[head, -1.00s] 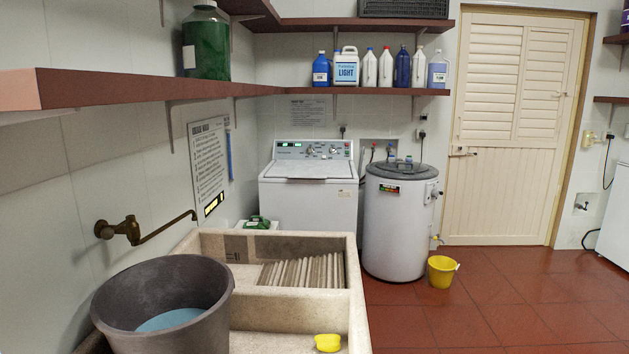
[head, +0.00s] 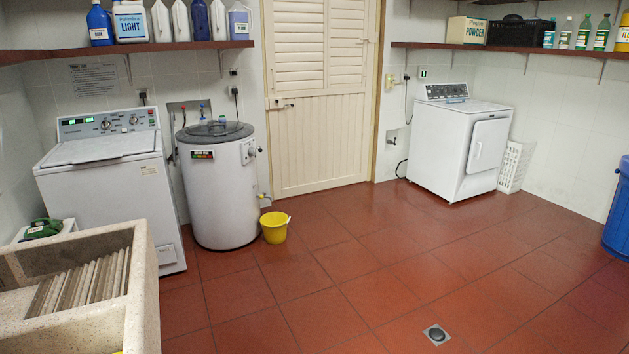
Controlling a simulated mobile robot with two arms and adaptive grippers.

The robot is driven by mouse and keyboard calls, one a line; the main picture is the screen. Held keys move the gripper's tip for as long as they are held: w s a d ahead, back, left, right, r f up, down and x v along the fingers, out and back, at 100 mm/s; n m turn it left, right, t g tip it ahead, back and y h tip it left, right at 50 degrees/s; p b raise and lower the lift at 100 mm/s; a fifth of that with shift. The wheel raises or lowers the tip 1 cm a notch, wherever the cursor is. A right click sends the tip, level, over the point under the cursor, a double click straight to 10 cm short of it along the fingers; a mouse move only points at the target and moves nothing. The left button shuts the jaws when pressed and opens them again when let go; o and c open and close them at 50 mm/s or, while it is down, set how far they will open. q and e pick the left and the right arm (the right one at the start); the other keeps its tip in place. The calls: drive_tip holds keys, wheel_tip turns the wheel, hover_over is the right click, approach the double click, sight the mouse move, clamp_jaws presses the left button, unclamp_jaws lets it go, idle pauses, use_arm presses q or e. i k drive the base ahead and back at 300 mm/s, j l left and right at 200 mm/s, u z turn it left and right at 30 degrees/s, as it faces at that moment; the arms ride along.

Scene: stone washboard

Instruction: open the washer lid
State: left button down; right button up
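A white top-loading washer (head: 108,195) stands against the back wall at the left in the head view. Its flat lid (head: 100,148) on top is closed, in front of a control panel (head: 108,122) with knobs and a lit green display. Neither of my grippers is in view.
A stone washboard sink (head: 138,290) stands at the lower left, close in front of the washer. A white cylindrical machine (head: 220,190) and a yellow bucket (head: 274,228) stand right of the washer. A white dryer (head: 455,150) is at the back right. The red tiled floor (head: 360,270) is largely clear.

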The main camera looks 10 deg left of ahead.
sight(114, 147)
drive_tip(key=i+l, duration=0.2)
drive_tip(key=i, duration=0.3)
drive_tip(key=i+l+u, duration=0.1)
drive_tip(key=i, duration=0.4)
drive_tip(key=l, duration=0.1)
